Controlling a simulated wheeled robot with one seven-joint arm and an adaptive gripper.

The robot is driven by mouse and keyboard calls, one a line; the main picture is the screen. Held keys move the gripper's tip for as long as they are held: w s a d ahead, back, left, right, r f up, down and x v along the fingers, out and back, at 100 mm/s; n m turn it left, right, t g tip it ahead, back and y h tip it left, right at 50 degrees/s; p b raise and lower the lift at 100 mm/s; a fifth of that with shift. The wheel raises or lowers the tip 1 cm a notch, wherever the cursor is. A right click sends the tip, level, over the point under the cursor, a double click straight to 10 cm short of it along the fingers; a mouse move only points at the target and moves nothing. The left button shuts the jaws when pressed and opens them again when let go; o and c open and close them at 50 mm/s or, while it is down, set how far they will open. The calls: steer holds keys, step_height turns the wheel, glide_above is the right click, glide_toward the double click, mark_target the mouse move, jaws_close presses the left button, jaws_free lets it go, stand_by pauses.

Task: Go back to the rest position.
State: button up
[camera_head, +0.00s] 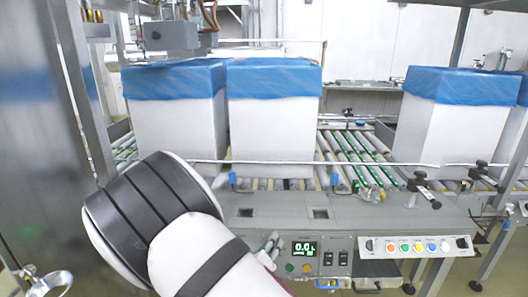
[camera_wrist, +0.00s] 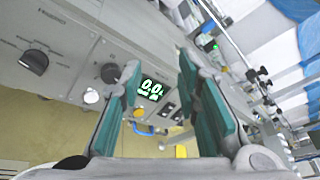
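My gripper (camera_wrist: 157,98) shows in the wrist view with its two teal-padded fingers apart and nothing between them. In that view it points toward the control panel, and the green-lit display (camera_wrist: 150,89) shows between the fingers. In the head view my arm fills the lower left, in front of the conveyor's front panel. The gripper itself is mostly hidden behind my arm there; a small grey part of it (camera_head: 270,246) shows beside the display.
White boxes with blue liners stand on the roller conveyor (camera_head: 350,146): one at left (camera_head: 178,130), one at centre (camera_head: 272,130), one at right (camera_head: 450,130). A button panel (camera_head: 418,247) is on the conveyor front. A metal post (camera_head: 78,90) stands close at left.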

steer(key=s+d+r+m+g+h, duration=0.3)
steer(key=d+r+m, duration=0.4)
steer(key=d+m, duration=0.15)
steer(key=s+d+r+m+g+h, duration=0.3)
steer(key=d+r+m+g, duration=0.1)
steer(key=d+r+m, duration=0.4)
steer(key=s+d+r+m+g+y, duration=0.1)
steer(key=s+d+r+m+g, duration=0.2)
steer(key=s+d+m, duration=0.35)
steer(key=s+d+r+m+g+y, duration=0.15)
steer(key=s+d+m+g, duration=0.25)
steer(key=s, duration=0.5)
steer(key=s+a+r+m+y, duration=0.2)
steer(key=s+a+m+y, duration=0.4)
steer(key=s, duration=0.4)
steer(key=s+a+r+m+y, duration=0.2)
steer(key=s+a+m+y, duration=0.1)
steer(key=s+m, duration=0.6)
step_height(320, 180, up, 18)
steer(key=n+t+p, duration=0.1)
steer(key=t+p, duration=0.2)
steer(key=p, duration=1.3)
steer(key=shift+s+f+t, duration=0.2)
steer(key=shift+t, duration=0.1)
